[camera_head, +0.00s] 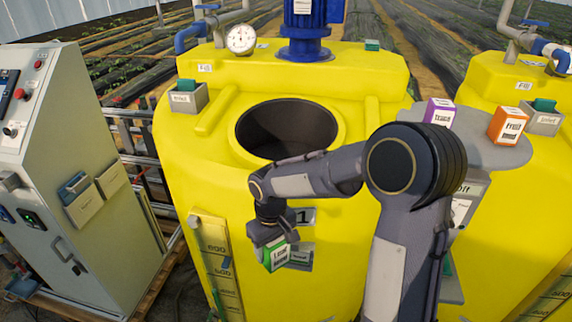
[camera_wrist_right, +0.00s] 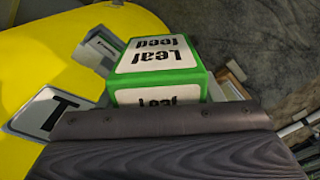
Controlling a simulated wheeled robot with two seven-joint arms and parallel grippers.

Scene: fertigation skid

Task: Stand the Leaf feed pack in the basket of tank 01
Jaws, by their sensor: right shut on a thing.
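The Leaf feed pack (camera_head: 277,254) is a green box with white labels, and it also shows in the right wrist view (camera_wrist_right: 158,58). My right gripper (camera_head: 270,237) is shut on it and holds it in front of tank 01 (camera_head: 340,250). The basket (camera_head: 300,257) on the tank's front is grey, beneath the number plate (camera_head: 303,216). The pack overlaps the basket's left part in the head view, and parts of the basket show on both sides of the pack in the wrist view. Whether they touch, I cannot tell. My left gripper is out of view.
A purple pack (camera_head: 439,112) and an orange pack (camera_head: 507,126) stand on a grey round tray (camera_head: 466,146) at right. The tank's round opening (camera_head: 287,128) is above my arm. A level gauge (camera_head: 220,262) is left of the pack. A control cabinet (camera_head: 70,150) stands far left.

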